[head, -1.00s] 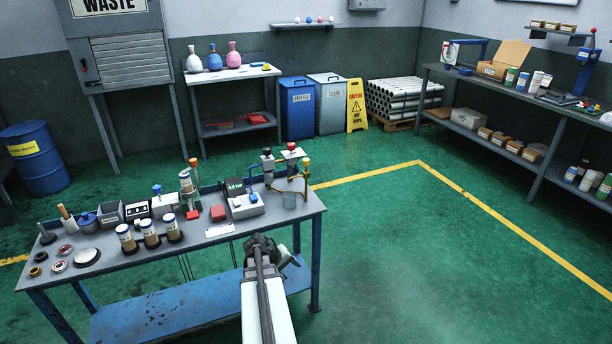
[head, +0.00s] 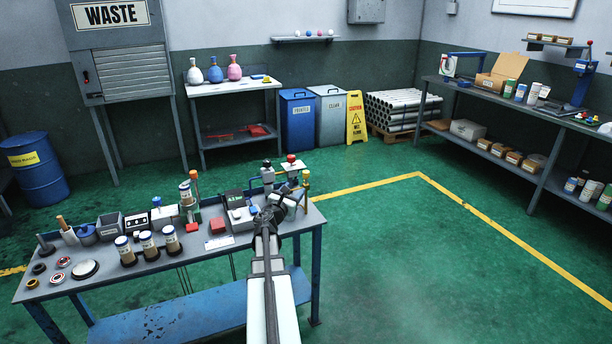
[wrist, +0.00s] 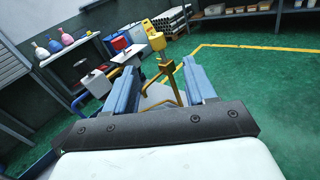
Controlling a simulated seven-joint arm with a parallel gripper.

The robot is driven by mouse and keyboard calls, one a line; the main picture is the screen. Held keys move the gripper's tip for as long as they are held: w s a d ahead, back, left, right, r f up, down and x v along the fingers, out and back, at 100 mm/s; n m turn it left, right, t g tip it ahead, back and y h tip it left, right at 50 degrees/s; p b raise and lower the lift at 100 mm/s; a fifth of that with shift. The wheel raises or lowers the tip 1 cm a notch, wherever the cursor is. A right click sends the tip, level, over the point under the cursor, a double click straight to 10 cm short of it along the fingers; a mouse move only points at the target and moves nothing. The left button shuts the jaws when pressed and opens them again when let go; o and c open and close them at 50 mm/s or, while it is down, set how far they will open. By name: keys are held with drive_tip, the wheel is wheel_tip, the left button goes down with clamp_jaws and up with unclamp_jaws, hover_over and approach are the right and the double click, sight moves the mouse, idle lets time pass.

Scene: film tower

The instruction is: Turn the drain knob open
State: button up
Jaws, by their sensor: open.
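A yellow knob (head: 306,175) stands on a brass pipe at the right end of the workbench; I see no label naming it the drain knob. In the wrist view the yellow knob (wrist: 157,40) and its brass post (wrist: 167,68) appear between and beyond my fingertips. My gripper (head: 284,201) is at the bench's right end, in front of the pipework and partly hiding it. In the wrist view my gripper (wrist: 160,85) has its two blue-grey fingers apart, with no visible contact with the knob.
A red-topped valve (head: 291,160) and a dark-topped valve (head: 267,167) stand left of the yellow knob. A grey device (head: 237,212) and several sample jars (head: 147,245) crowd the workbench (head: 200,264). The green floor right of the bench is clear.

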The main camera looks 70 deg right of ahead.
sight(304, 176)
drive_tip(key=shift+w+d+f+n, duration=0.1)
drive_tip(key=shift+w+d+n, duration=0.1)
drive_tip(key=shift+n, duration=0.8)
drive_tip(key=d, duration=1.3)
drive_tip(key=shift+d, duration=0.25)
drive_tip(key=c, duration=0.9)
